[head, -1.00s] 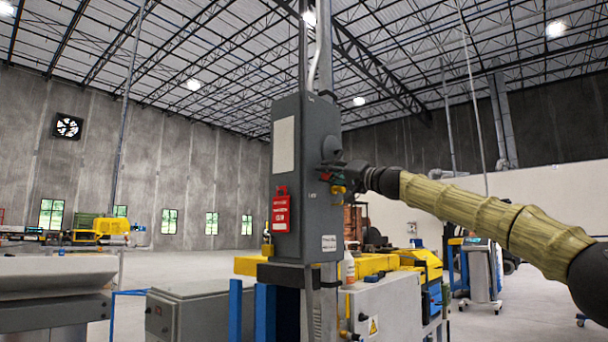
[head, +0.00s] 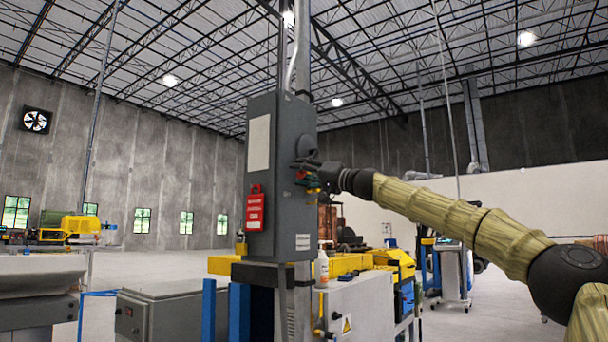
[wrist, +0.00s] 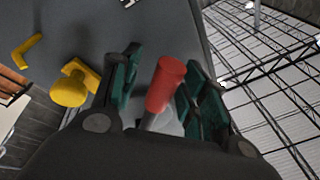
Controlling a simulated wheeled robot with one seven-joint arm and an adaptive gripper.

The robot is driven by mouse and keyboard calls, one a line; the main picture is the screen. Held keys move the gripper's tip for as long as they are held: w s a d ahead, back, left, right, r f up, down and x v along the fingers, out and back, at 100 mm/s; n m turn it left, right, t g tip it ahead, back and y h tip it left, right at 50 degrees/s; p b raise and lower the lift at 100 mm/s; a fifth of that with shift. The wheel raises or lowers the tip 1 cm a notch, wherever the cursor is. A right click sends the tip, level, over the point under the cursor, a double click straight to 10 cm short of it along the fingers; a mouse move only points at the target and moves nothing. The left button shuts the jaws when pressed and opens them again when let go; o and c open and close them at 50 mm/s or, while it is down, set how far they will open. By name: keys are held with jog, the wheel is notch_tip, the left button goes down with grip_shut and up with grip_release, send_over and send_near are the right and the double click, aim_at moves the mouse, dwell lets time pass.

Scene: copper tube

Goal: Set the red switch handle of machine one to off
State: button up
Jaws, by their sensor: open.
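The grey switch box (head: 262,210) stands upright on a post in the head view. The red switch handle (wrist: 166,84) shows large in the wrist view, with its red end between the two green finger pads of my gripper (wrist: 160,88). My gripper is open, with a finger on each side of the handle; I cannot tell whether either pad touches it. In the head view my gripper (head: 310,178) is at the right side of the box, and the handle is mostly hidden there. A yellow knob (wrist: 72,86) sits beside the left finger in the wrist view.
A red tag (head: 255,210) hangs on the box's front. A yellow bent piece (wrist: 27,50) is on the box face near the yellow knob. Below the box are a yellow beam (head: 350,264), a white bottle (head: 321,268) and a grey cabinet (head: 365,305).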

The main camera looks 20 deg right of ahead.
jog(key=v, duration=1.2)
jog(key=shift+d, duration=0.15)
dwell(0.3)
